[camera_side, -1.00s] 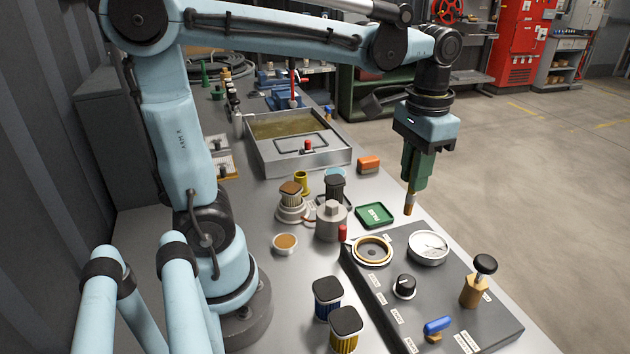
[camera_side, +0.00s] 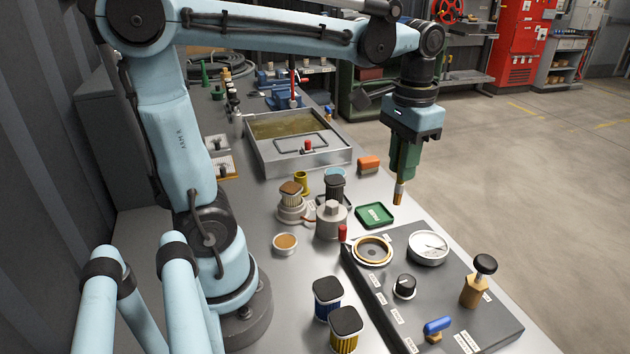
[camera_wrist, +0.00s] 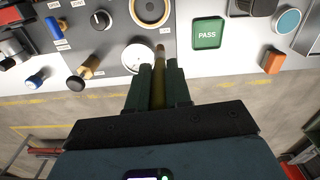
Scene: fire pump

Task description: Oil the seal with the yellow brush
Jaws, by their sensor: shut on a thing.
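My gripper (camera_side: 401,170) is shut on the yellow brush (camera_side: 399,191), which points down with its tip lowest. In the wrist view the brush's yellowish handle (camera_wrist: 158,92) runs between the green fingers. The seal appears to be the golden ring (camera_side: 372,251) in a round seat on the grey panel; it also shows at the top of the wrist view (camera_wrist: 149,10). The brush is in the air above and behind the ring, apart from it. A small round dish with amber contents (camera_side: 285,242) stands left of the panel. I cannot tell whether the bristles carry oil.
The panel holds a white gauge (camera_side: 428,247), a black knob (camera_side: 404,286), a blue lever (camera_side: 438,325) and a black-topped plunger (camera_side: 485,266).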

